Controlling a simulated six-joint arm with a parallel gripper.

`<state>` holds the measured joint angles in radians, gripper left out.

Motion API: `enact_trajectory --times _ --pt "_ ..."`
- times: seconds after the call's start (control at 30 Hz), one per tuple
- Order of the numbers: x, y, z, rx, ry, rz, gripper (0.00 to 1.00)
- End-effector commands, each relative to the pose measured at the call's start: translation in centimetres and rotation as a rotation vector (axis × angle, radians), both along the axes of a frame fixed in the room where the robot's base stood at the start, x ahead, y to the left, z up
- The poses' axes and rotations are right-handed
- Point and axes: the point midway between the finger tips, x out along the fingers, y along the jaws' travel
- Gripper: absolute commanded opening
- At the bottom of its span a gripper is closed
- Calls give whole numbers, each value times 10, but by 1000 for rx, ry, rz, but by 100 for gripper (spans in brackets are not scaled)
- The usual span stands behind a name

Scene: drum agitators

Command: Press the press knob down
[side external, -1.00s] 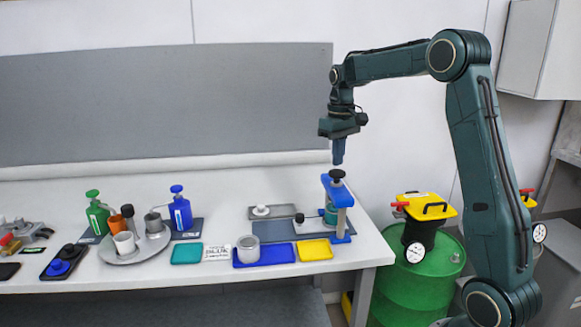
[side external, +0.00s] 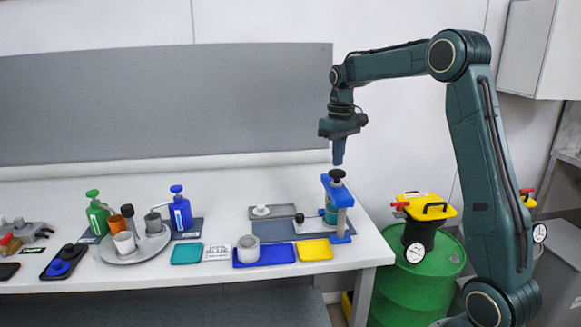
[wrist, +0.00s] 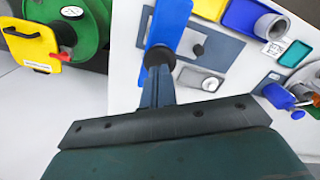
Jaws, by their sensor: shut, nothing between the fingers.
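The press is a blue frame (side external: 342,195) near the table's right end, with a black press knob (side external: 337,174) on top and a teal part inside the frame. My gripper (side external: 338,162) is shut and empty. It points straight down just above the knob, and in the side view its tip is close to the knob's top. In the wrist view the shut fingers (wrist: 157,82) overlap the lower part of the black knob (wrist: 159,54), so I cannot tell whether they touch it.
A blue tray (side external: 279,260) with a grey cup, a yellow tray (side external: 315,250) and a teal tray (side external: 187,253) lie in front. Green (side external: 97,217) and blue (side external: 180,211) pump bottles stand left. A green drum (side external: 420,280) stands right of the table.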

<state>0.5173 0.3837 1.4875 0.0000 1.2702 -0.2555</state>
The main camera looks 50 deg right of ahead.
Motion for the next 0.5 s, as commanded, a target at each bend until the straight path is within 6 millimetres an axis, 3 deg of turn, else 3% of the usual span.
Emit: enact_trajectory --times 0.5 --pt "0 0 -16 0 0 0 0"
